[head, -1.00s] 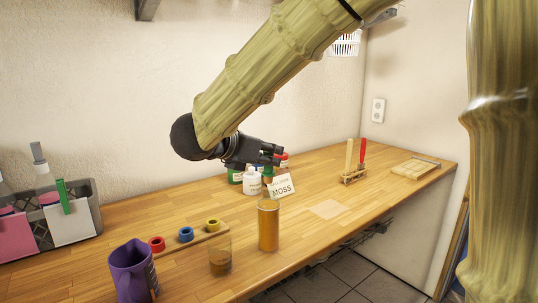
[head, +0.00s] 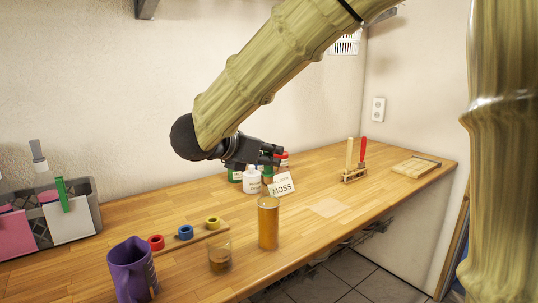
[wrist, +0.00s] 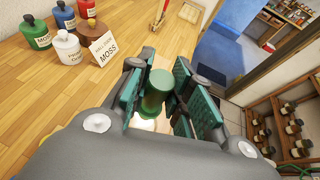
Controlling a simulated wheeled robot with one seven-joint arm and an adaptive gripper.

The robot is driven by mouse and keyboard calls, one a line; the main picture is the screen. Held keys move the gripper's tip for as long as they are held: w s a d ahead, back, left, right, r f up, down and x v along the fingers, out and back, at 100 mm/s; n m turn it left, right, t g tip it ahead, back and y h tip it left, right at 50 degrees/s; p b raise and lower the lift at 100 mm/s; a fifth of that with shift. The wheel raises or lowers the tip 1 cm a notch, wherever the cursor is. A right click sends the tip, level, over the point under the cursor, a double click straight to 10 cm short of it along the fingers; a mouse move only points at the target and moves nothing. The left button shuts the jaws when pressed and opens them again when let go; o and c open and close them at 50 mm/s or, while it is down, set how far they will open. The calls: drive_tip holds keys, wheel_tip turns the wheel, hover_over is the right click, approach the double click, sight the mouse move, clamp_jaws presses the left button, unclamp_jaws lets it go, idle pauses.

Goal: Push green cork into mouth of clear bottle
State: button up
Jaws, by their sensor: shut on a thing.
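My gripper (head: 272,157) is shut on the green cork (wrist: 156,94), which stands between the fingers in the wrist view. In the head view the cork is hard to make out against the dark fingers. A tall, clear-walled cylinder with amber contents (head: 268,224) stands upright on the bench, below my gripper in the picture; it looks like the bottle. In the wrist view a pale patch shows just below the cork, and I cannot tell whether it is the bottle's mouth. Cork and bottle look apart in the head view.
A short glass (head: 220,258), a purple mug (head: 131,272) and coloured rings (head: 186,233) stand left of the bottle. Paint bottles and a MOSS card (head: 283,184) are behind it. A tool holder (head: 354,176) stands at the right. The wooden bench (head: 390,195) is otherwise mostly clear.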

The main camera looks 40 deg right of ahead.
drive_tip(key=shift+f+b, duration=0.95)
drive_tip(key=shift+f, duration=0.1)
drive_tip(key=o, duration=1)
drive_tip(key=shift+a+r, duration=0.1)
drive_tip(key=shift+a, duration=0.05)
drive_tip(key=v, duration=1.1)
drive_tip(key=shift+s+a+r, duration=0.1)
drive_tip(key=shift+s+a, duration=0.05)
drive_tip(key=shift+a, duration=0.15)
